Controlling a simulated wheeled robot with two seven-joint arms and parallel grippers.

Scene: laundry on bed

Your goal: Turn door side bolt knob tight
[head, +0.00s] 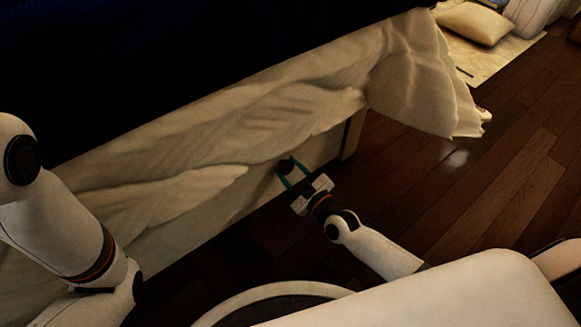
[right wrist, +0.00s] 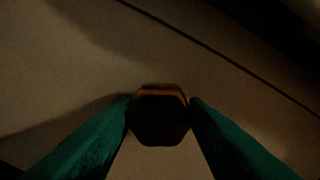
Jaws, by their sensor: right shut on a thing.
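A small dark knob (head: 286,167) sits on the pale side panel of the bed, below the hanging cloth. In the right wrist view the knob (right wrist: 160,116) is dark brown with an angular, many-sided outline and a lighter upper edge. My right gripper (head: 293,174) has green fingers, one on each side of the knob, and is shut on it. In the right wrist view the right gripper's fingertips (right wrist: 161,106) touch the knob's left and right sides. My left arm shows at the left edge of the head view, but its gripper is not visible.
A cream cloth (head: 250,115) drapes in folds over the bed side, just above the knob. A dark bed top (head: 160,60) fills the upper left. Bare wooden floor (head: 500,160) lies to the right. A pillow (head: 476,23) lies on a light mat at the top right.

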